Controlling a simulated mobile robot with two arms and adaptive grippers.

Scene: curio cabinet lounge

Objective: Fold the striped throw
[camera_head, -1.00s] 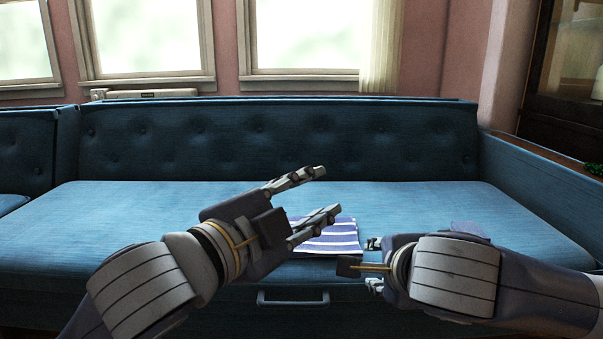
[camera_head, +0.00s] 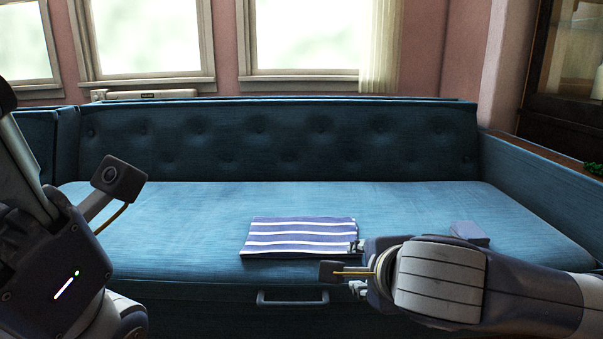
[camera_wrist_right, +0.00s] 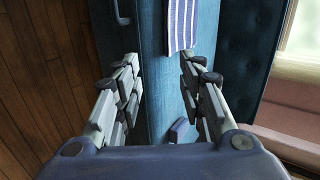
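The striped throw (camera_head: 297,237), blue with white stripes, lies as a flat, roughly rectangular piece near the front edge of the sofa seat. Part of it also shows at the top of the right wrist view (camera_wrist_right: 181,22). My right gripper (camera_head: 355,268) is beside the throw's near right corner, at the seat's front edge. In the right wrist view (camera_wrist_right: 163,64) its fingers are spread apart with nothing between them. Whether a finger touches the throw is unclear. My left arm is at the left edge, close to the camera and clear of the throw; its fingertips cannot be made out.
The blue sofa seat (camera_head: 170,225) is mostly bare, with free room left of and behind the throw. A small blue-violet block (camera_head: 470,232) lies on the seat behind my right arm. A handle (camera_head: 292,298) is on the sofa front. A side ledge (camera_head: 560,165) bounds the right.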

